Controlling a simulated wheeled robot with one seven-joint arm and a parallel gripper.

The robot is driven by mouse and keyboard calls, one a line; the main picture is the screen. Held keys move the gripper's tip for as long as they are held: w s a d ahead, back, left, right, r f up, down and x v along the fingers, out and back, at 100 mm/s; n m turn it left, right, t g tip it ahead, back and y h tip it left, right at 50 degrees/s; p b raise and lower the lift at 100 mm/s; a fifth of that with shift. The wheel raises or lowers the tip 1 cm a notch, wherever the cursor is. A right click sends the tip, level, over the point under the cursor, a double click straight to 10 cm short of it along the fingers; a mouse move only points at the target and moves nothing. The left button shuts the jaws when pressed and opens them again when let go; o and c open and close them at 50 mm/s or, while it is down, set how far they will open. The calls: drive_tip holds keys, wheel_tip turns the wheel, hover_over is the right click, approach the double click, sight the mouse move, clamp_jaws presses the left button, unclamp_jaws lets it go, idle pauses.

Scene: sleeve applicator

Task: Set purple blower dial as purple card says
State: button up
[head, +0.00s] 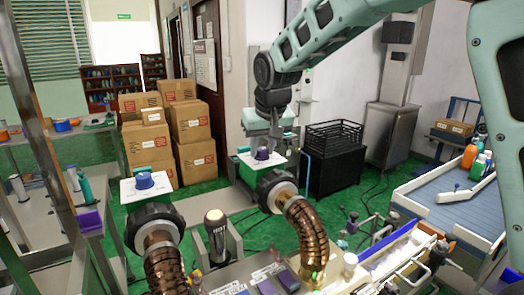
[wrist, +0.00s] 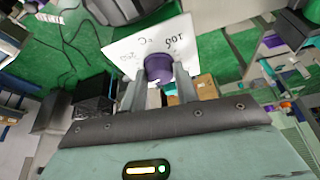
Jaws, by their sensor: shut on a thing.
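A purple dial (head: 263,153) stands on a white scale plate (head: 243,160) on top of the right-hand blower (head: 276,190). My gripper (head: 264,143) reaches down to it from above. In the wrist view the purple dial (wrist: 158,66) sits between the two fingers of my gripper (wrist: 158,80), which are shut on it. The plate (wrist: 118,50) reads "100" and "°C" upside down; another marking beside the dial is too blurred to read. The dial's pointer is not clear. I cannot make out a purple card with readable writing.
A second blower (head: 150,222) on the left has its own bluish-purple dial (head: 145,180) on a white plate. A dark cylinder (head: 216,240) stands between the blowers. Cardboard boxes (head: 190,135) are stacked behind, and a black crate (head: 333,137) stands back right.

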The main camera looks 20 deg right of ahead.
drive_tip(key=n, duration=0.1)
drive_tip(key=n+y+b, duration=0.1)
drive_tip(key=n, duration=0.2)
drive_tip(key=shift+d+n+y, duration=0.25)
drive_tip(key=shift+n+y, duration=0.05)
drive_tip(key=shift+y, duration=0.1)
drive_tip(key=n+g+y+b, duration=0.1)
drive_tip(key=n, duration=0.2)
drive_tip(key=shift+w+d+n, duration=0.1)
drive_tip(key=shift+w+n, duration=0.05)
drive_tip(key=shift+n, duration=0.25)
drive_tip(key=n+g+y, duration=0.1)
drive_tip(key=n, duration=0.3)
drive_tip(key=shift+w+g, duration=0.1)
drive_tip(key=shift+g, duration=0.3)
drive_tip(key=shift+w+n+g+p, duration=0.1)
drive_tip(key=shift+n+g+p, duration=0.4)
drive_tip(key=shift+n, duration=1.6)
drive_tip(key=o, duration=1)
